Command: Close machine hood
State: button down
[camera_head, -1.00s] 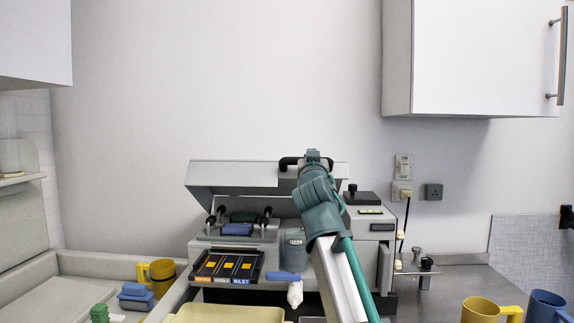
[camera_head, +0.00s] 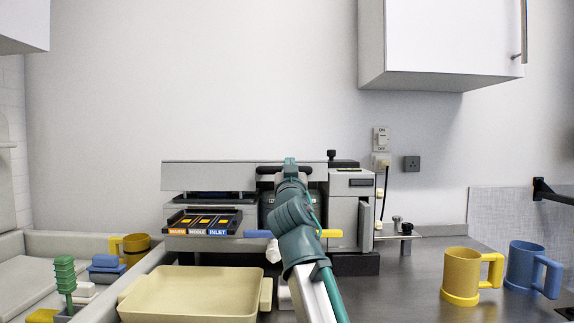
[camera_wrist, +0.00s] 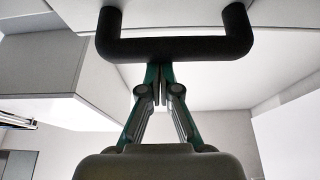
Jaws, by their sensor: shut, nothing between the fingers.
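The machine hood (camera_head: 210,176) is a long light grey cover on the machine by the back wall. Its front face looks nearly upright, and a dark gap with the machine's inside shows below its lower edge. A black bar handle (camera_head: 265,170) is on the hood, partly hidden by my arm. In the wrist view the handle (camera_wrist: 215,49) crosses the top of the picture. My gripper (camera_wrist: 160,72) is shut and empty, its fingertips right at the handle bar, with the tips partly hidden there. I cannot tell if they touch it. In the head view my arm hides the fingers.
A tray with labelled slots (camera_head: 204,221) sits at the machine's front left. A cream tray (camera_head: 190,292) lies in front. A yellow mug (camera_head: 461,277) and a blue mug (camera_head: 524,269) stand at right. A wall cabinet (camera_head: 440,45) hangs above right. The counter right of the machine is mostly clear.

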notch_tip(320, 180, down, 4)
jog(key=b, duration=0.2)
jog(key=shift+f+b, duration=0.25)
jog(key=shift+b, duration=0.05)
jog(key=shift+s+r, duration=0.1)
notch_tip(320, 180, up, 4)
jog(key=s+p, duration=0.2)
jog(key=p, duration=0.1)
jog(key=s+f, duration=0.6)
jog(key=f, duration=0.3)
jog(key=shift+a, duration=0.25)
jog(key=shift+d, duration=0.1)
